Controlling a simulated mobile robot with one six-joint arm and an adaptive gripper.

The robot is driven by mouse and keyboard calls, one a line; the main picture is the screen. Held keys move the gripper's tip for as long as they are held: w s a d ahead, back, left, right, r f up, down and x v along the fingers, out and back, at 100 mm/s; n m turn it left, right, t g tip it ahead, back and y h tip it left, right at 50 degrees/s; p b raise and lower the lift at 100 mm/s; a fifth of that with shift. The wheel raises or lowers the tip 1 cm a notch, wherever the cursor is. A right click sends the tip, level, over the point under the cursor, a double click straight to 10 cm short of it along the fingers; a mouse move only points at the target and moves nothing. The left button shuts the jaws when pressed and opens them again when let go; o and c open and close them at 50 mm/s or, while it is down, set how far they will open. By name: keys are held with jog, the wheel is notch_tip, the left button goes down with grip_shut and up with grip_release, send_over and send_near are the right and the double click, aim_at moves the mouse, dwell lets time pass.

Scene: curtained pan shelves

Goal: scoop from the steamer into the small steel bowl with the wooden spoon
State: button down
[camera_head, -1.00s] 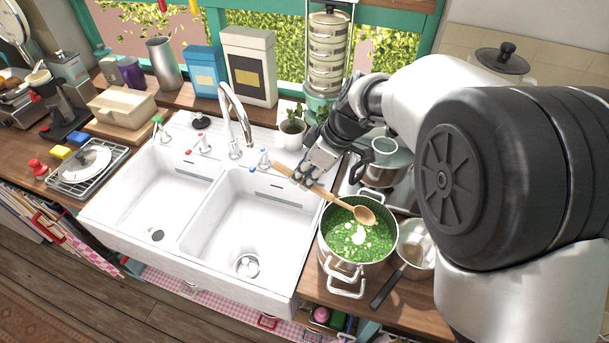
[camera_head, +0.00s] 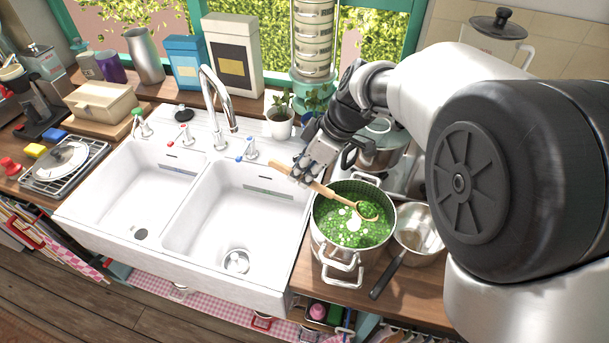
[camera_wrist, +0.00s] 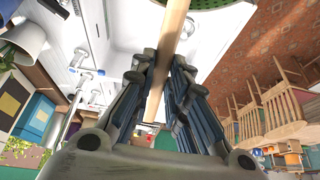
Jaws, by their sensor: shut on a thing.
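My gripper (camera_head: 308,173) is shut on the handle of the wooden spoon (camera_head: 338,193); the wrist view also shows the spoon handle (camera_wrist: 172,35) between both fingers. The spoon slants down to the right, and its head is low inside the tall steel pot, likely the steamer (camera_head: 338,259), at the surface of the green peas (camera_head: 342,230) with white bits. Part of the head seems covered by green. A small steel vessel (camera_head: 427,222) with a long dark handle stands right of the pot; it may be the small steel bowl. It looks empty.
A white double sink (camera_head: 225,215) with a tall tap lies left of the pot. A steel kettle-like vessel (camera_head: 378,150) stands behind the pot, close to my wrist. A potted plant (camera_head: 280,122) stands behind the sink. The wooden counter (camera_head: 350,298) is narrow in front.

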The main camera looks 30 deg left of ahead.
aim_at(284, 166)
jog(key=r, duration=0.1)
jog(key=r+p, duration=0.1)
jog(key=r, duration=0.1)
jog(key=shift+a, duration=0.2)
jog(key=shift+s+a+r+p, duration=0.15)
jog(key=shift+a+p, duration=0.1)
jog(key=shift+p, duration=0.55)
jog(key=a+h+p, duration=0.1)
jog(key=p, duration=0.1)
jog(key=a+f+h+p, duration=0.1)
jog(key=p, duration=0.2)
jog(key=shift+s+a, duration=0.2)
jog(key=shift+a, duration=0.05)
jog(key=shift+s+a+f+t+h+p, duration=0.1)
jog(key=shift+a+f+t+h+p, duration=0.35)
jog(key=shift+p, duration=0.4)
